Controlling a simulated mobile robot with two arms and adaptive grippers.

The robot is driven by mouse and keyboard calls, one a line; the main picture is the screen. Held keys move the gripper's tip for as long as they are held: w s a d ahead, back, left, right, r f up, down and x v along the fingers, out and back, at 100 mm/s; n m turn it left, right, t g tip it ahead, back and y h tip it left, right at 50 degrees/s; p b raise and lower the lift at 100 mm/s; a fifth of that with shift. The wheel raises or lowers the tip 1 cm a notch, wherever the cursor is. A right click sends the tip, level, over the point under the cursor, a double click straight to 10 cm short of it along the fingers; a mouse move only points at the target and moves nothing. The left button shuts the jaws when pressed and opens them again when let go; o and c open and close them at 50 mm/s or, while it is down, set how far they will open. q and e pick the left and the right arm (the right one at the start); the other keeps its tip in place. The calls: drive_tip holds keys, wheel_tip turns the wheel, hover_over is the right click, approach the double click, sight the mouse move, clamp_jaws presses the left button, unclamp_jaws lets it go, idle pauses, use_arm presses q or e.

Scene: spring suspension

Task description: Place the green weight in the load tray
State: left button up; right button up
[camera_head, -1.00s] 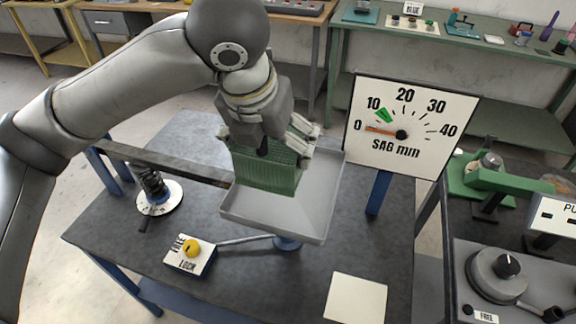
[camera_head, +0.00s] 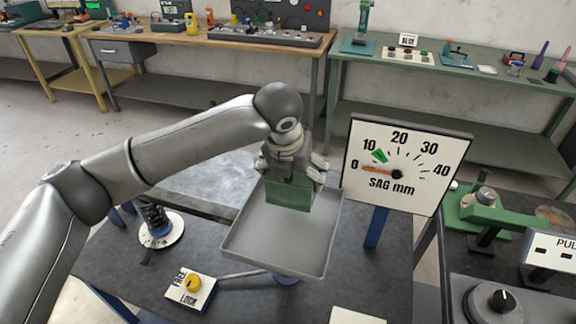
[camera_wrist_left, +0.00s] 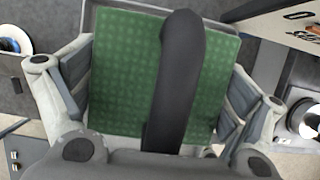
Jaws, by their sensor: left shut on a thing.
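I cannot tell whether the weight touches the tray floor. In the left wrist view the weight (camera_wrist_left: 118,75) fills the space between the fingers, with a dark bar in front of it, and a tray edge shows behind. The gauge marked SAG mm (camera_head: 418,170) has its red needle near 0 and a green mark near 10. My right gripper is not in view.
A FREE/LOCK box with a yellow knob (camera_head: 193,283) stands in front of the tray. A black spring (camera_head: 154,217) on a white dial is at the left. A green press-like device (camera_head: 486,205) is at the right.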

sight(297, 177)
use_arm(q)
drive_tip(key=shift+w+d+f+p, duration=0.15)
drive_tip(key=shift+w+d+f, duration=0.15)
drive_tip(key=shift+w, duration=0.25)
drive_tip(key=shift+w+d+f+p, duration=0.15)
drive_tip(key=shift+w+f, duration=0.25)
drive_tip(key=shift+w, duration=0.1)
drive_tip(key=shift+f+p, duration=0.6)
drive_tip(key=shift+f, duration=0.25)
drive_tip(key=shift+w+f, duration=0.1)
drive_tip(key=shift+f, duration=0.6)
drive_tip(key=o, duration=1.7)
drive_tip(key=shift+s+a+f, duration=0.1)
drive_tip(key=shift+s+f, duration=0.2)
drive_tip(key=shift+f, duration=0.1)
drive_tip(key=shift+o, duration=0.2)
drive_tip(key=shift+s+r, duration=0.1)
drive_tip(key=shift+s, duration=0.1)
